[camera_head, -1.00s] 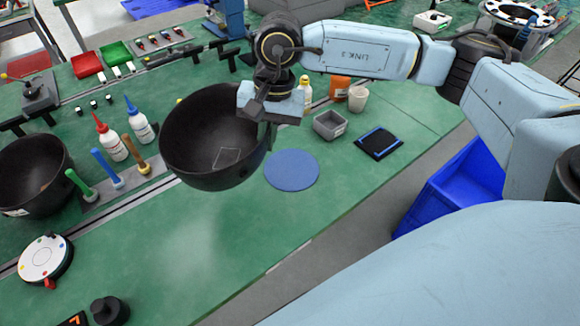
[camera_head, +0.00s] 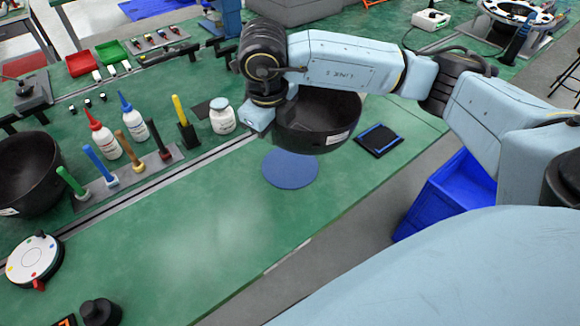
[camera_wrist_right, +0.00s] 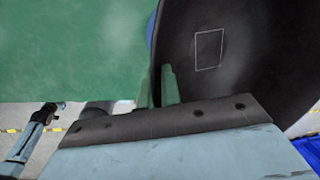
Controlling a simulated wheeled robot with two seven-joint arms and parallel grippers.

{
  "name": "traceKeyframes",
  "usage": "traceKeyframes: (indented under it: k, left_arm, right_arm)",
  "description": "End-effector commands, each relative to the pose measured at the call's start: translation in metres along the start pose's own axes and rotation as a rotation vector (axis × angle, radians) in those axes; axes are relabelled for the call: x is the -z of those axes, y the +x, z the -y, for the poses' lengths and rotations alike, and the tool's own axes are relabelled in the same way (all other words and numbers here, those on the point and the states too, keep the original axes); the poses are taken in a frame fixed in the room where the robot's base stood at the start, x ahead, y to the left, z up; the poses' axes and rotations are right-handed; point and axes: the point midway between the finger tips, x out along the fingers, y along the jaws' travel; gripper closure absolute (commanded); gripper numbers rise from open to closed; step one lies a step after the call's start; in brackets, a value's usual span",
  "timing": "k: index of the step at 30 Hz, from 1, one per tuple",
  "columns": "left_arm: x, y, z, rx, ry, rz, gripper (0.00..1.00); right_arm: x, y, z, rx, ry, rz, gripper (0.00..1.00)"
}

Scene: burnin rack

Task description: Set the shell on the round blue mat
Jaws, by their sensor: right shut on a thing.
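The shell (camera_head: 318,126) is a large black bowl held in the air, seen just above the far edge of the mat in the head view. My right gripper (camera_head: 266,124) is shut on its left rim; the fingertips are largely hidden there. In the right wrist view, the fingers (camera_wrist_right: 166,88) pinch the wall of the shell (camera_wrist_right: 245,60), whose inner face bears a pale rectangle. The round blue mat (camera_head: 290,170) lies flat and bare on the green table. A sliver of blue shows behind the shell in the wrist view. My left gripper does not show in the head view.
Another black bowl (camera_head: 28,175) stands at the left. Bottles, including a white jar (camera_head: 222,117), and several colored-handled tools stand left of the mat. A black and blue pad (camera_head: 378,140) lies right of it. The table in front is clear. A blue bin (camera_head: 445,195) stands beyond the edge.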

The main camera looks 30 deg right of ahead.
Motion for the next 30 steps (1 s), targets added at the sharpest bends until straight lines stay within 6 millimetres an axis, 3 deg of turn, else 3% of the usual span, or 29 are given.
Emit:
traceKeyframes:
  k: [3, 8, 24, 30]
  left_arm:
    - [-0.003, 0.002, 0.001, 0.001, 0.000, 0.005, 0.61]
    - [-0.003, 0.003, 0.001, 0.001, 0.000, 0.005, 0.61]
    - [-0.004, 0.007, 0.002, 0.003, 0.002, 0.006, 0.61]
    - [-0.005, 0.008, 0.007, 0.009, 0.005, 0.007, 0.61]
  right_arm:
    - [-0.001, 0.001, 0.001, 0.013, 0.138, -0.022, 1.00]
    - [0.000, 0.006, 0.002, 0.021, 0.222, -0.039, 1.00]
    - [0.008, 0.086, -0.012, 0.021, 0.226, -0.042, 1.00]
    - [0.009, 0.101, -0.014, 0.020, 0.226, -0.038, 1.00]
